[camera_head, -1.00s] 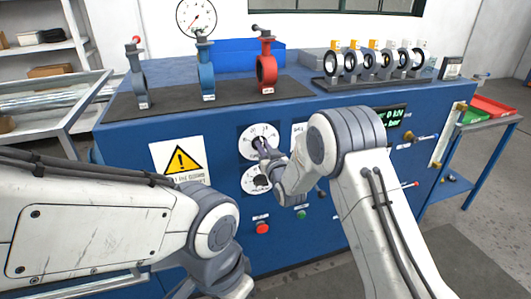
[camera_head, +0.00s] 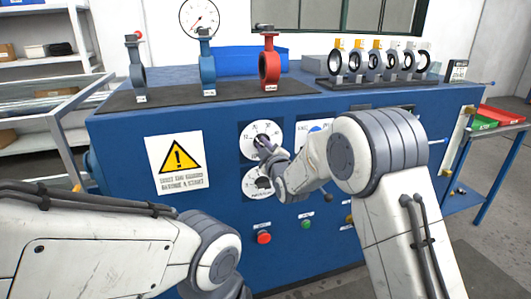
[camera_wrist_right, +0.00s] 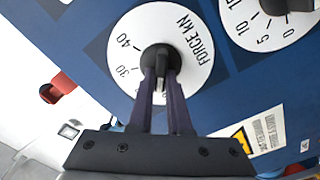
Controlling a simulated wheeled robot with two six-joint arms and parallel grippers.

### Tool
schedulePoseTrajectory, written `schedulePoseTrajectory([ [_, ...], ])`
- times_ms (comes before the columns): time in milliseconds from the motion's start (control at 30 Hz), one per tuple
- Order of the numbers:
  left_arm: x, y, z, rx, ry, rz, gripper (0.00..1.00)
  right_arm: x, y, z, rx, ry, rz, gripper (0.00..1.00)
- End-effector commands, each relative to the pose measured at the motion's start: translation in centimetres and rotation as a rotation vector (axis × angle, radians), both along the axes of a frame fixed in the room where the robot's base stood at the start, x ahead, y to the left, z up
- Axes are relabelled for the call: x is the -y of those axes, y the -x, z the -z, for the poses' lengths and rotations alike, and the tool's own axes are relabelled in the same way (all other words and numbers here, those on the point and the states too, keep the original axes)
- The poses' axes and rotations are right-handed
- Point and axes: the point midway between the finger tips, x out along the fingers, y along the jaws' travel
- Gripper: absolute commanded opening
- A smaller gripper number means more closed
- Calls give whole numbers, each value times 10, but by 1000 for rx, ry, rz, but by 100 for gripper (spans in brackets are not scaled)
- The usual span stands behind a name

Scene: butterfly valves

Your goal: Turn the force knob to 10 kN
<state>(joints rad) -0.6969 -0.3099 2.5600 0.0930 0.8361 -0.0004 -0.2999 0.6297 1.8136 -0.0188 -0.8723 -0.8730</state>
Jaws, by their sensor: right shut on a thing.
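The force dial is a round white plate marked FORCE kN (camera_wrist_right: 195,45) with a black knob (camera_wrist_right: 160,58) at its centre. In the head view this dial (camera_head: 273,131) is on the blue front panel, right of the yellow warning sign. My right gripper (camera_wrist_right: 160,88) is shut on the knob, one dark finger on each side. In the head view the right gripper (camera_head: 266,149) reaches the dial from the lower right and covers part of it. The numbers 30 and 40 show in the wrist view; the knob's setting cannot be read. My left arm is at lower left, its gripper out of view.
A second dial (camera_head: 258,187) is just below, partly behind my right gripper. A red button (camera_head: 264,238) and a green button (camera_head: 306,224) are lower on the panel. Grey, blue and red valves (camera_head: 269,66) stand on top. My right arm covers the panel's right part.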

Motion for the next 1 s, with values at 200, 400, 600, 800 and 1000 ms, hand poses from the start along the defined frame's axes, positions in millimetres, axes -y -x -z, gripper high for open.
schedulePoseTrajectory([
  [200,0,0,18,0,0,0,0,2,-1,3,50,145,6,0],
  [400,0,0,25,0,0,0,0,1,-1,2,79,234,6,0],
  [600,0,0,28,0,0,0,0,1,-1,1,94,280,6,0],
  [800,0,0,29,0,0,0,0,1,-1,1,98,292,6,0],
  [1000,0,0,29,0,0,0,0,1,-1,1,98,292,6,0],
])
